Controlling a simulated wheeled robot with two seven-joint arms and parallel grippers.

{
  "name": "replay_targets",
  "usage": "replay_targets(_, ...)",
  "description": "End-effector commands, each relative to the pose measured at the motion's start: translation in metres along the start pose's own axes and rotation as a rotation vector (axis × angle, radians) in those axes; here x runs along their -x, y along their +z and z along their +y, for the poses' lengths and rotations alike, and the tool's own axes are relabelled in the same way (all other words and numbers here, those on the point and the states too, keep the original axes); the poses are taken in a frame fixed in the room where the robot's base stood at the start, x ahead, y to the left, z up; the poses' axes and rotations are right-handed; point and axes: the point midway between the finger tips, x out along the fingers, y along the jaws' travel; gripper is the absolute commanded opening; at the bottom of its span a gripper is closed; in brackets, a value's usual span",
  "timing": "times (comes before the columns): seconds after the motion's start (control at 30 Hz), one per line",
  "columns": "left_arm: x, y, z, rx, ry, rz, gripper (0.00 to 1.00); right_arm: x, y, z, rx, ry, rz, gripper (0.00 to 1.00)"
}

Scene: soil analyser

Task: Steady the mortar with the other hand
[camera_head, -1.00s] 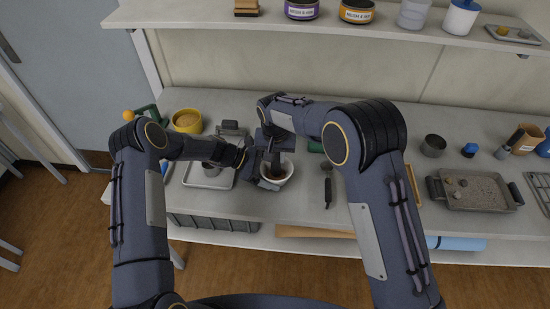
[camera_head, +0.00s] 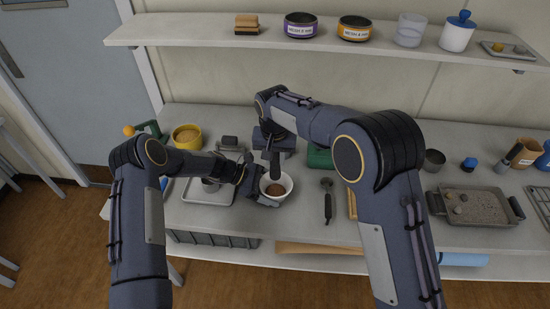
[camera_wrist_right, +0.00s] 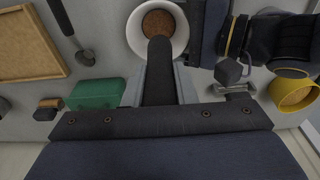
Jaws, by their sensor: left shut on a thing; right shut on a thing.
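The mortar, a white bowl with brown soil in it (camera_head: 289,183), stands near the front of the bench. My left gripper (camera_head: 264,194) is shut on its left side, at the rim. My right gripper (camera_head: 274,151) is above the mortar, shut on the dark pestle (camera_head: 275,166), which points down at the bowl. In the right wrist view the pestle (camera_wrist_right: 158,75) reaches toward the mortar (camera_wrist_right: 136,38), and soil shows beyond its tip. I cannot tell whether the tip touches the soil. Part of the left gripper (camera_wrist_right: 208,35) shows beside the mortar there.
A metal tray (camera_head: 205,198) lies left of the mortar, with a yellow bowl (camera_head: 187,137) behind it. A dark spoon-like tool (camera_head: 327,203) and a green item (camera_head: 320,157) are on the right. A soil tray (camera_head: 475,207) is farther right. A shelf (camera_head: 200,34) runs above.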

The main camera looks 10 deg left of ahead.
Motion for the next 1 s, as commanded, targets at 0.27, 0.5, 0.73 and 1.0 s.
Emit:
replay_targets(0.27,0.0,0.001,0.0,-0.001,0.0,-0.002,0.59,0.007,0.005,0.009,-0.001,-0.001,0.001,0.02)
replay_targets(0.5,0.0,0.001,0.0,-0.001,0.0,-0.001,0.59,0.017,0.015,0.022,-0.001,-0.001,0.001,0.02)
replay_targets(0.73,0.0,0.001,0.0,-0.001,0.0,-0.001,0.59,0.026,0.024,0.035,-0.001,0.0,0.001,0.02)
replay_targets(1.0,0.0,0.001,0.0,-0.001,0.0,-0.002,0.59,0.037,0.035,0.05,-0.001,-0.001,0.002,0.02)
